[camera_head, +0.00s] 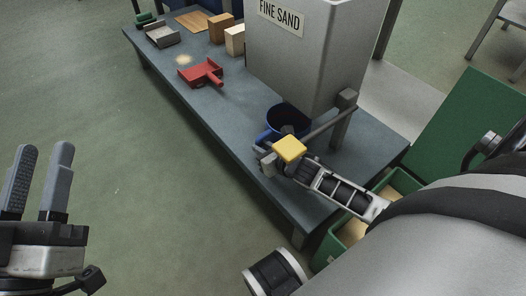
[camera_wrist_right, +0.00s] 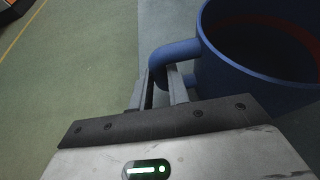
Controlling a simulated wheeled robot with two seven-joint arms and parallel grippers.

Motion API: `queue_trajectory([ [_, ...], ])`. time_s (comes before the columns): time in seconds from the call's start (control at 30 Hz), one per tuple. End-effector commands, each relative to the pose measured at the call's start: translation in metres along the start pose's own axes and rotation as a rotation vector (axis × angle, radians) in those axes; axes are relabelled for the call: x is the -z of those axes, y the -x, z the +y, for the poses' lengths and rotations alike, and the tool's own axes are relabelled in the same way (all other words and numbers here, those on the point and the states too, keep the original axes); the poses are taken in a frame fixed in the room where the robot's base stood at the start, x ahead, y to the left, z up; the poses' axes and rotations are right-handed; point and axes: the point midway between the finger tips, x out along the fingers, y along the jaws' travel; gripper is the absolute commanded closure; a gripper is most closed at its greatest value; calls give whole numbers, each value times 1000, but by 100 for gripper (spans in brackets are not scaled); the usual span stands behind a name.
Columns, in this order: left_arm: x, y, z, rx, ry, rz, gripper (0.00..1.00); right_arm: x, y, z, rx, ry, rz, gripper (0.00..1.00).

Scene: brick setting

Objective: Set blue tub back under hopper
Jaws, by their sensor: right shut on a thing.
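The blue tub (camera_head: 288,117) is on or just above the grey-blue bench, below the front of the grey hopper (camera_head: 300,50) labelled "FINE SAND". My right gripper (camera_head: 268,152) is at the tub's near side. In the right wrist view, the right gripper (camera_wrist_right: 163,88) is shut on the handle of the blue tub (camera_wrist_right: 260,70).
A green bin (camera_head: 348,255) with sand-coloured contents stands at the bench's right end. Open floor lies left.

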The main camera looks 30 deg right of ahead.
Motion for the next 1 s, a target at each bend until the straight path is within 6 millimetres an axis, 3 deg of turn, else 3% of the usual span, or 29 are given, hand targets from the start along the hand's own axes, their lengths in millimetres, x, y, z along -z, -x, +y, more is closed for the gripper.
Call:
queue_trajectory([
  [0.43, 6, -2, 1, -14, -48, 45, 64, 4, -3, 0, 0, 1, -3, 100],
  [0.47, 8, -2, 1, -16, -52, 50, 64, 5, -2, 0, 0, 0, -1, 77],
  [0.53, 8, -2, 1, -16, -51, 49, 64, 4, -2, 0, 0, 0, -1, 61],
  [0.9, 10, -4, 2, -17, -31, 33, 64, 0, 2, 0, 0, 2, 0, 61],
  [1.0, -6, 3, 0, 24, 67, -63, 64, 0, 17, 0, 0, 0, 2, 61],
])
